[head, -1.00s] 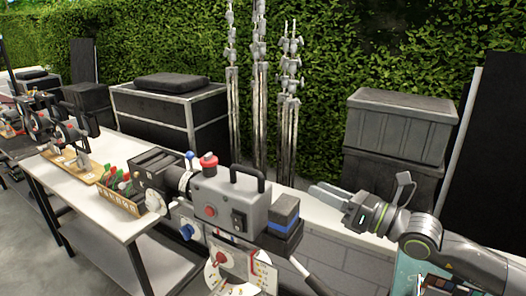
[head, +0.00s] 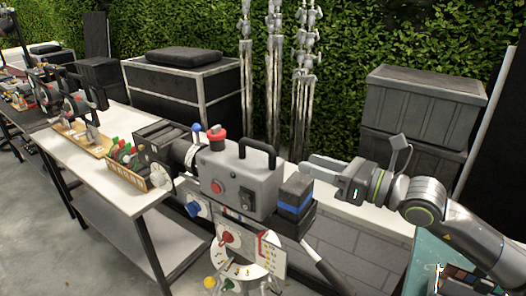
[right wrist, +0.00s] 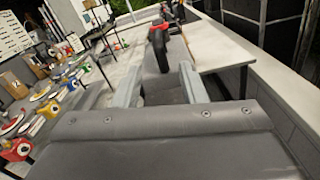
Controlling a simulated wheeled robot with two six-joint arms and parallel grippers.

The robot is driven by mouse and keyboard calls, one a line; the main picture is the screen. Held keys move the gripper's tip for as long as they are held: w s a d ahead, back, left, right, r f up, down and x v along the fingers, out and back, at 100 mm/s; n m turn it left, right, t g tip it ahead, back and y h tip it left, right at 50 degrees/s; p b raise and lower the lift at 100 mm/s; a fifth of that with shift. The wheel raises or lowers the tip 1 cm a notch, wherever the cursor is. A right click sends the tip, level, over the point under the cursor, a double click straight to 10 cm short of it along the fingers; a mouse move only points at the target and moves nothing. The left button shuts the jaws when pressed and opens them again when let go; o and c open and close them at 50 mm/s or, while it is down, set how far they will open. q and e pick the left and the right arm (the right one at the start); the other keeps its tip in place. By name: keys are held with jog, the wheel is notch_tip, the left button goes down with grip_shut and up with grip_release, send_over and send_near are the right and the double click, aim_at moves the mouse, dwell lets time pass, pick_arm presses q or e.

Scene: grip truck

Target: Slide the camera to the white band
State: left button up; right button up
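The grey film camera (head: 240,178) stands in the middle of the head view, with a black top handle, a red knob and a blue-striped block at its rear. It sits on a support with a white dial plate (head: 270,254). I cannot make out which part is the white band. My right gripper (head: 312,164) is behind the camera's rear end, to the right of its handle. In the right wrist view the two fingers (right wrist: 160,88) are apart, with the handle and red knob showing beyond them. Contact with the camera cannot be made out. My left gripper is not in view.
Black cases (head: 180,90), metal stands (head: 274,90) and a grey case (head: 420,110) stand along the hedge.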

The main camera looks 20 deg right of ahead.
aim_at(269, 146)
jog(key=x, duration=0.4)
jog(key=shift+w+a+r, duration=0.15)
jog(key=shift+w+a, duration=0.05)
jog(key=shift+a, duration=0.15)
jog(key=p+x, duration=0.2)
jog(key=x, duration=0.4)
jog(key=shift+w+a, duration=0.15)
jog(key=shift+w, duration=0.05)
jog(key=shift+x, duration=0.8)
jog(key=shift+c, duration=0.4)
grip_shut()
